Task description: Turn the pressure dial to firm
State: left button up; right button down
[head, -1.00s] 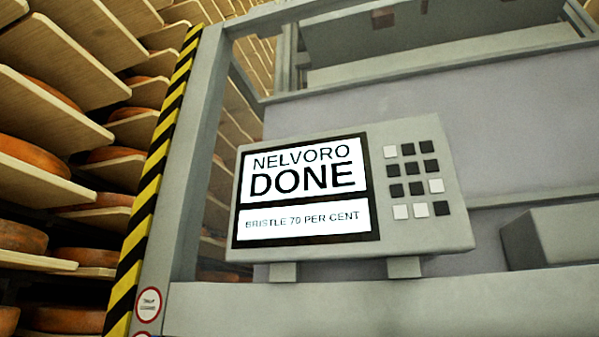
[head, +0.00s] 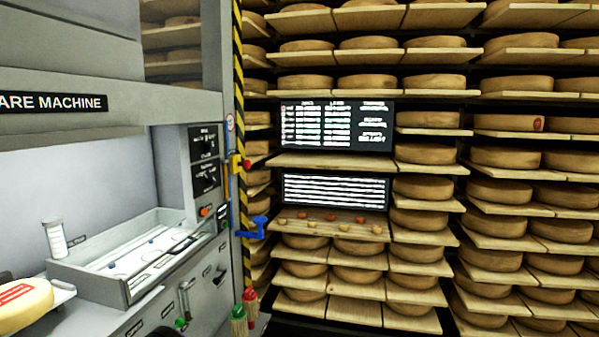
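I cannot make out the pressure dial for certain. In the head view, the side of the grey machine (head: 170,160) carries two small black panels, an upper one (head: 203,143) and a lower one (head: 206,176). Both have white markings too small to read. An orange round knob or button (head: 205,211) sits below them. Neither of my grippers is in view.
A tray (head: 128,282) and a labelled cheese (head: 22,305) are at the lower left. A yellow box with a red button (head: 247,164) and a blue bracket (head: 252,229) project from the machine's edge. Cheese shelves (head: 500,240) and two signboards (head: 336,127) stand behind.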

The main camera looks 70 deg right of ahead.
aim_at(211, 180)
jog(key=z, duration=1)
jog(key=k, duration=0.25)
jog(key=z, duration=1.55)
jog(key=i, duration=1.75)
jog(key=u, duration=0.6)
